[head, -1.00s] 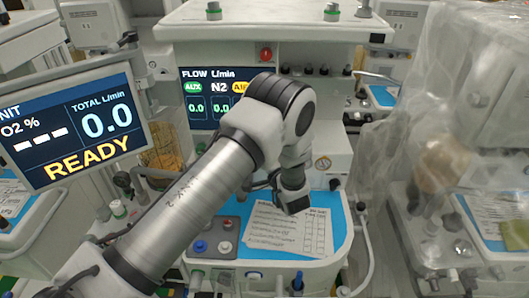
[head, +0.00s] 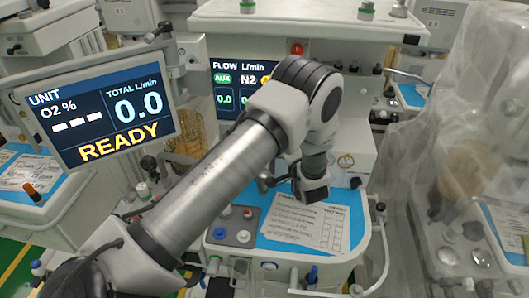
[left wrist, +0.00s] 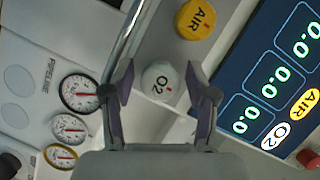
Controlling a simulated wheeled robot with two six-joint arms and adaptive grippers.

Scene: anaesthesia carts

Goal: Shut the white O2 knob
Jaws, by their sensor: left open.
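My left gripper (left wrist: 163,92) is open, with one dark finger on each side of the knob in the picture. I cannot tell whether the fingers reach around it or stop short, and no contact is clear. In the head view my left arm crosses the middle in front of the machine. There it hides the knob, and the fingers cannot be made out. My right gripper is not in view.
A yellow AIR knob (left wrist: 196,18) sits close by the O2 knob. Several round gauges (left wrist: 78,92) are on one side, and the flow display (left wrist: 268,85) is on the other. A READY screen (head: 98,115) stands left of the arm. Papers (head: 305,222) lie on the blue worktop.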

